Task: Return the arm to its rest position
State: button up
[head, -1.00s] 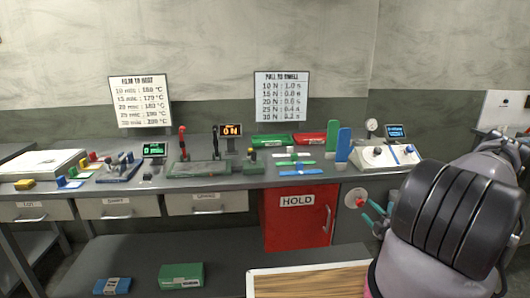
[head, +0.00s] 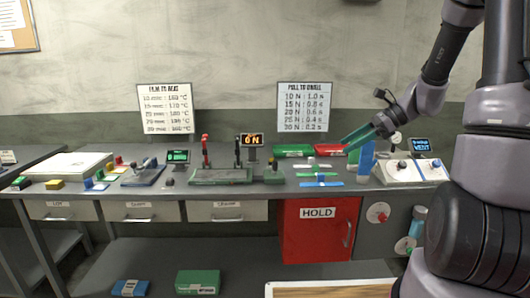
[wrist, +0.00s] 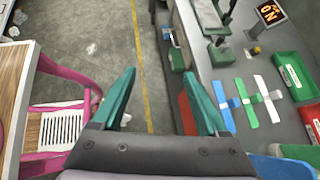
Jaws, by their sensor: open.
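My gripper (head: 356,141) has teal fingers and is in the head view, above the right part of the grey bench (head: 232,182), pointing left. In the wrist view my gripper (wrist: 164,98) shows its two teal fingers spread wide with nothing between them. Grey floor with a yellow line shows in the gap. My dark and grey arm rises on the right of the head view and bends down to the gripper. The gripper partly hides the red tray (head: 329,149) and what stands behind it.
A blue upright piece (head: 366,163) stands close below the gripper. A white control box (head: 408,171) is to its right. Flat coloured strips (head: 320,184) and a green tray (head: 293,151) lie to the left. A pink-framed chair (wrist: 75,125) and wooden top (wrist: 14,85) are left in the wrist view.

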jog(key=s+r+n+t+h, duration=0.5)
jog(key=s+r+n+h, duration=0.3)
jog(key=s+r+n, duration=0.7)
jog(key=s, duration=0.3)
jog(key=shift+r+n, duration=0.2)
jog(key=shift+n, duration=0.2)
jog(key=shift+s, duration=0.1)
